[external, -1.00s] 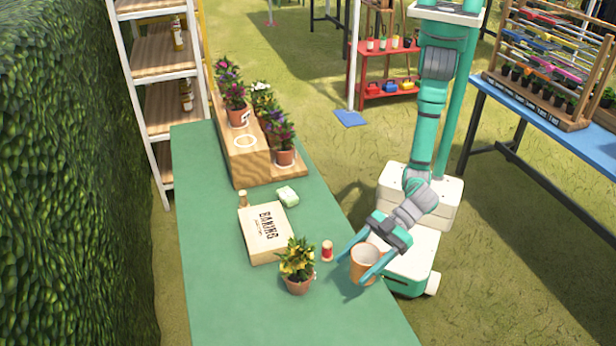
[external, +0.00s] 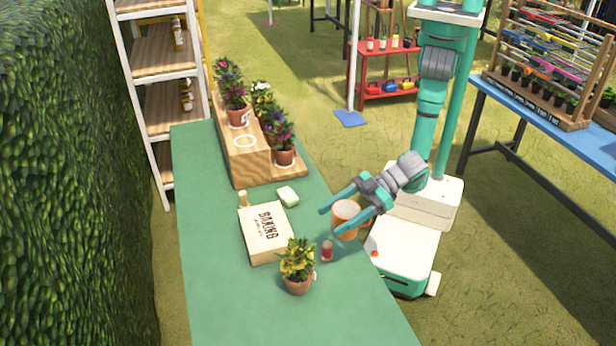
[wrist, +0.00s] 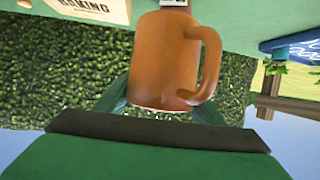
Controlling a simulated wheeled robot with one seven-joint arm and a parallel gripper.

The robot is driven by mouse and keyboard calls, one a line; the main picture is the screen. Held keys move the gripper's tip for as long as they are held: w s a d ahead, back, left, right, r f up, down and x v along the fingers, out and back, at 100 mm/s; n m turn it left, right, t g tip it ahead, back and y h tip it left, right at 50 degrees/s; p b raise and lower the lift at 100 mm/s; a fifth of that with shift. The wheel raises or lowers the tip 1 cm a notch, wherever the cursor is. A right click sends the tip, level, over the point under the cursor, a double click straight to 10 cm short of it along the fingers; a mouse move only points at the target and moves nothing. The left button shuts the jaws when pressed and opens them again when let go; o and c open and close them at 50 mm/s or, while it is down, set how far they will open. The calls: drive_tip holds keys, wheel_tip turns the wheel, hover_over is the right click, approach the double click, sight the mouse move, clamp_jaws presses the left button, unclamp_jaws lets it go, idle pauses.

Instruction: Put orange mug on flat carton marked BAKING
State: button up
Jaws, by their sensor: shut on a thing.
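The orange mug (external: 346,219) is held in my gripper (external: 328,221), which is shut on it with one finger on each side. The mug is near the table's right edge, and it looks raised above the top. In the wrist view the mug (wrist: 165,60) fills the middle, with its handle to the right. The flat carton marked BAKING (external: 266,234) lies on the green table, to the left of my gripper. A corner of the carton (wrist: 95,8) shows at the top left of the wrist view.
A potted yellow-flowered plant (external: 298,267) and a small red can (external: 327,251) stand on the green table (external: 225,305) near the carton. A wooden stepped stand (external: 240,160) holds potted flowers.

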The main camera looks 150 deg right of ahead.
drive_tip(key=s+d+r+m+g+h, duration=0.25)
drive_tip(key=s+d, duration=0.35)
drive_tip(key=d, duration=0.4)
drive_tip(key=s+d+r+m+g+h, duration=0.25)
drive_tip(key=s+d, duration=0.35)
drive_tip(key=d, duration=0.4)
drive_tip(key=y, duration=0.1)
hover_over(255, 227)
wheel_tip(255, 227, down, 11)
drive_tip(key=shift+f+m, duration=0.4)
drive_tip(key=shift+f, duration=0.95)
drive_tip(key=shift+f, duration=0.1)
drive_tip(key=o, duration=1.3)
